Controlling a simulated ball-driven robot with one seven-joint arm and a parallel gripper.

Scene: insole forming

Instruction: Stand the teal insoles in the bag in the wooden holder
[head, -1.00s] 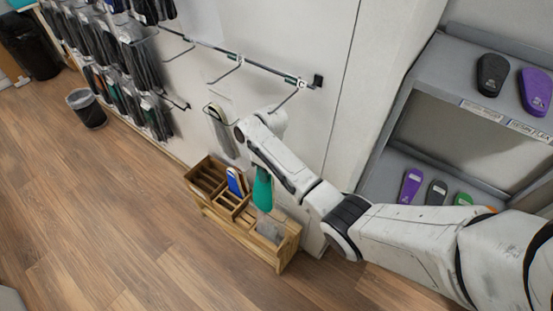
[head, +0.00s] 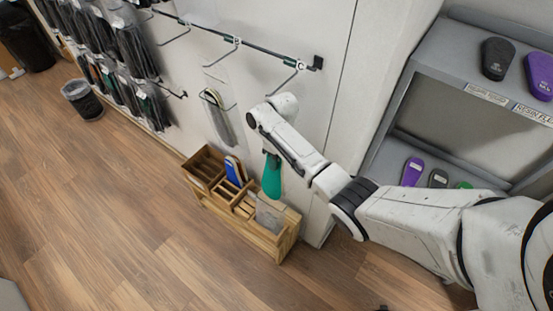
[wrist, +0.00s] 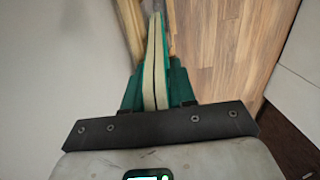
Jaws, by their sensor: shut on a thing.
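The teal insoles (head: 271,177) hang upright, toe end down, below the end of my arm in the head view. In the wrist view the pair (wrist: 155,60) stands edge-on, pressed together, with pale layers and a thin teal edge. My gripper (wrist: 157,92) is shut on the insoles near their upper end. The wooden holder (head: 279,245) stands on the floor against the wall, under the insoles. A clear bag (head: 269,213) stands in its right-hand compartment. The lower ends of the insoles are close to the bag's top; I cannot tell whether they are inside it.
A blue and white insole pair (head: 235,171) stands in another compartment of the holder. A packaged insole (head: 218,115) hangs on the wall just above. A grey shelf (head: 395,135) with insoles is at the right.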

